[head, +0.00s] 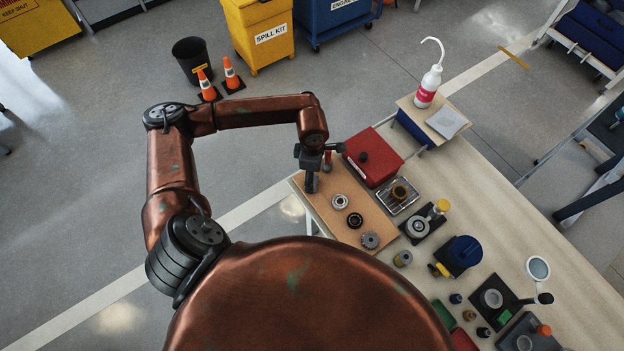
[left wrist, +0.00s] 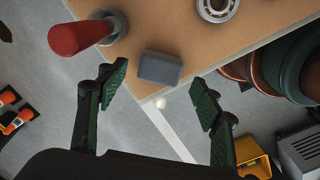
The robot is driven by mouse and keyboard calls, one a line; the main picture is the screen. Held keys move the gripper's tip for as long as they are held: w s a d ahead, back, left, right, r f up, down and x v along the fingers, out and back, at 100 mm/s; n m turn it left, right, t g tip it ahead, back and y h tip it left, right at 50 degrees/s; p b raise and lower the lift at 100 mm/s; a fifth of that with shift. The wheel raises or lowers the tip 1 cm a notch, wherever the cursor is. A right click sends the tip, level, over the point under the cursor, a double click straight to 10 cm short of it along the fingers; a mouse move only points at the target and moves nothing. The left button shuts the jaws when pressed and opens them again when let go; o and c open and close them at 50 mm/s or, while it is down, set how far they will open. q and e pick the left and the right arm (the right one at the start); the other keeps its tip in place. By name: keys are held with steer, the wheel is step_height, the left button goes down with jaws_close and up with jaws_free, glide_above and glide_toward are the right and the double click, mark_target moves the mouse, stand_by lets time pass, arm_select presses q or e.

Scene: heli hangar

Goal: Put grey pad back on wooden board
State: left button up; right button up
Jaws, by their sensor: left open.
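The grey pad (left wrist: 160,68) is a small dark grey block in the left wrist view. It lies at the near edge of the brown wooden board (left wrist: 200,38), close to its corner. The board also shows in the head view (head: 325,206), where I cannot make out the pad near my gripper. My left gripper (head: 311,184) is over the board's left end. In the left wrist view my left gripper (left wrist: 160,80) is open, its fingers on either side of the pad with gaps. My right gripper is not in view.
A red-handled tool (left wrist: 80,38) stands close beside the left finger. Bearings (head: 340,201) and a gear (head: 370,241) sit on the board. A red box (head: 372,157) and a metal tray (head: 397,197) are behind it. The bench is crowded toward the right front.

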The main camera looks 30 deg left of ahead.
arm_select(q)
step_height(320, 180, up, 8)
steer(key=shift+r, duration=0.25)
stand_by(0.5)
